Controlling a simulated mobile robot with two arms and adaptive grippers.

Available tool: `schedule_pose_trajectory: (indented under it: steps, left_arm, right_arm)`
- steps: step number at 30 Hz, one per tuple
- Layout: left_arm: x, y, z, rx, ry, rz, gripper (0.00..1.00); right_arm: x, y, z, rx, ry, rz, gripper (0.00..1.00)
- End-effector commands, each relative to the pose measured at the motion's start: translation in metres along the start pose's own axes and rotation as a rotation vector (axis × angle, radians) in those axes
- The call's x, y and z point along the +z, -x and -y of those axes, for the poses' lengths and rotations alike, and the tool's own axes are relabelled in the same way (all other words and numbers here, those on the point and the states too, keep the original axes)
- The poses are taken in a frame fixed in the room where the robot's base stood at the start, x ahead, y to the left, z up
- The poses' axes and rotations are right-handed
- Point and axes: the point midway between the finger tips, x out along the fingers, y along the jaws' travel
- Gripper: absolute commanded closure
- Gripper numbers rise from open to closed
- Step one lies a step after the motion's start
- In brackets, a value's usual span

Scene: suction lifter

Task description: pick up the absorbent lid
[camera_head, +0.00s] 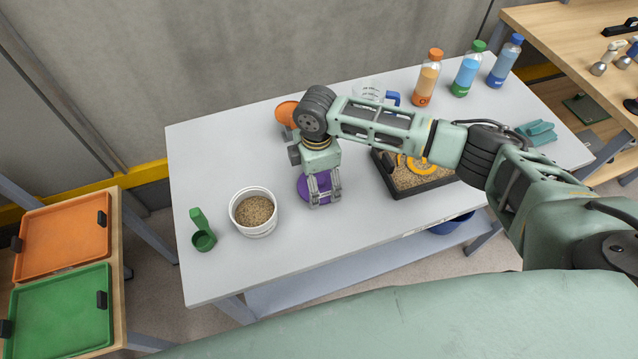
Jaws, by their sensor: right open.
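A purple round disc (303,188), which looks like the absorbent lid, lies on the grey table, partly hidden by my right gripper. My right gripper (324,203) is open and points down over the disc's right part. I cannot tell whether its fingers touch the disc. A white bucket (254,231) of tan granules stands open to the left of the disc. My left gripper is not in view.
A green scoop (203,231) lies left of the bucket. A black tray (403,194) with granules and an orange-yellow object (413,163) is to the right, partly behind my arm. Orange (429,77), green and blue bottles stand at the back right.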

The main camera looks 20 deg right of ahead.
Motion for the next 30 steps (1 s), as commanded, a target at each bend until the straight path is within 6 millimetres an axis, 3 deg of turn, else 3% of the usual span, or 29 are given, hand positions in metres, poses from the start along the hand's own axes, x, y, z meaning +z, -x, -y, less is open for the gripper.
schedule_pose_trajectory:
  steps: [12, 30]
  left_arm:
    - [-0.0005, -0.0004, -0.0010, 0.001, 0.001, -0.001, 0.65]
    - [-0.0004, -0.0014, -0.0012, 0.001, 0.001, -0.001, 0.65]
  right_arm:
    - [0.0006, -0.0023, 0.0009, -0.002, 0.000, 0.001, 0.61]
    - [0.0021, -0.0067, 0.0021, -0.004, -0.002, 0.006, 0.76]
